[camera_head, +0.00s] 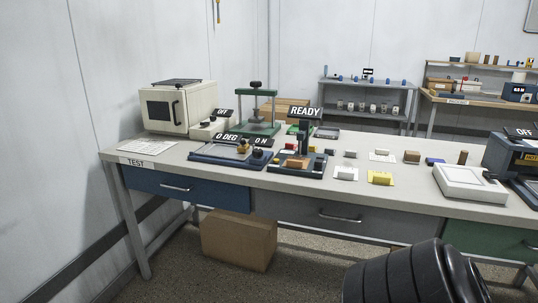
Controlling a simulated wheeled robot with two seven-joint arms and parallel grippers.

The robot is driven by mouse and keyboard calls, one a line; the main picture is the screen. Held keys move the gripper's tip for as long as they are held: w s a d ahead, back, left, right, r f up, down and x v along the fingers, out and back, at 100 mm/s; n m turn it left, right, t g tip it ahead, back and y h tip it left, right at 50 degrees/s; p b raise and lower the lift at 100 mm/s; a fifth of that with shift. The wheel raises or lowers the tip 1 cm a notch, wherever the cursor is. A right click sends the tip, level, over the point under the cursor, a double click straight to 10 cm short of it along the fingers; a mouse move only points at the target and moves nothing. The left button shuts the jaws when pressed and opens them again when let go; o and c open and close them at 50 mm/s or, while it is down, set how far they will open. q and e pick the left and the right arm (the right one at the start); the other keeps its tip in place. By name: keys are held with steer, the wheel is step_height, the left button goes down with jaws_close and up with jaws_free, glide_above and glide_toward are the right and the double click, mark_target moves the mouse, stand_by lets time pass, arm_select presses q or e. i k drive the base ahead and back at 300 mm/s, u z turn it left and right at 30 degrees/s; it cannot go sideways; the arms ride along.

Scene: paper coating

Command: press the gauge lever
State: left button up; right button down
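Neither of my grippers is in view. A black ribbed part at the bottom right looks like one of my arm links, well in front of the bench.
A blue flat device (228,155), a green press (258,112) and a white oven (178,106) stand to the left. A cardboard box (239,240) sits below.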

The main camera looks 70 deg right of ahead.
mark_target(319, 160)
steer(key=z, duration=0.45)
steer(key=i, duration=1.35)
steer(key=z, duration=1.6)
steer(key=i, duration=0.4)
steer(key=z, duration=0.35)
